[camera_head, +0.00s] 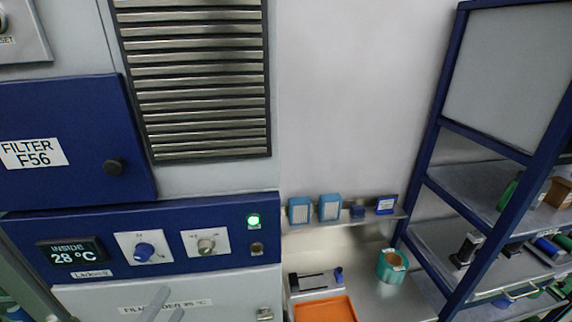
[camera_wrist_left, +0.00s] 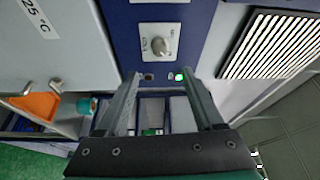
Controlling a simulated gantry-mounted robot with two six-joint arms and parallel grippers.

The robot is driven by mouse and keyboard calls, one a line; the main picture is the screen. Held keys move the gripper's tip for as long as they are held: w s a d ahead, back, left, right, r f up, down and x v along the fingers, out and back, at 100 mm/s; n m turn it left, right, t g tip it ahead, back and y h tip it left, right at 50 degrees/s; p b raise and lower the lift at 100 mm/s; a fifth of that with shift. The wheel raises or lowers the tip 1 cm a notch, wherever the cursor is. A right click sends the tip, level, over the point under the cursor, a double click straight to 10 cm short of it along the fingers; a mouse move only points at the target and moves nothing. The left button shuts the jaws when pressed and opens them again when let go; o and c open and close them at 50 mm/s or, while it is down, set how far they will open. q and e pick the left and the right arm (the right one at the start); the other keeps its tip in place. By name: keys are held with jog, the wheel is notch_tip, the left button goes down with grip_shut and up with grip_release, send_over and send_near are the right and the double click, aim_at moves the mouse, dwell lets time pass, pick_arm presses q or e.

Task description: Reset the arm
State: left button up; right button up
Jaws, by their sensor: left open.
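The fingers point toward the blue control panel (camera_head: 170,240), which carries a display reading 28 °C, a blue knob (camera_head: 145,250), a grey knob (camera_head: 205,245) and a lit green lamp (camera_head: 253,220). The lamp also shows in the wrist view (camera_wrist_left: 181,76), near the right finger. My right gripper is in neither view.
A blue filter door (camera_head: 75,140) and a vent grille (camera_head: 200,85) are above the panel. To the right, a steel bench holds an orange tray (camera_head: 325,309) and a teal roll (camera_head: 391,266). A blue-framed shelf rack (camera_head: 470,210) stands at far right.

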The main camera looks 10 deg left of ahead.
pick_arm(q)
jog(key=w+d+r+m+t+h, duration=0.15)
jog(key=d+r, duration=0.25)
jog(key=r, duration=0.6)
jog(key=d+r+m+t+h, duration=0.1)
jog(key=d+r+t+h, duration=0.25)
jog(key=r, duration=0.55)
jog(key=s+r+n+t+y, duration=0.3)
jog(key=s+r+n+t, duration=0.1)
jog(key=r+n, duration=1.35)
notch_tip(320, 180, down, 23)
jog(key=n+b, duration=0.1)
jog(key=b, duration=2)
jog(key=shift+s+f, duration=0.15)
